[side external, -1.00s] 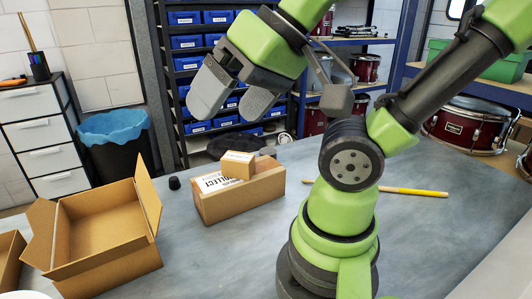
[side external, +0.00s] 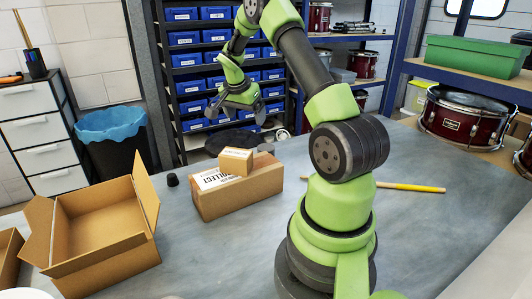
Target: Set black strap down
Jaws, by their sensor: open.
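A small box (side external: 236,162) sits on a longer closed box (side external: 240,191) in mid-bench. An open carton (side external: 105,240) is at the left. A small black knob-like piece (side external: 172,180) and a yellow-ended stick (side external: 415,188) lie on the bench (side external: 430,230).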

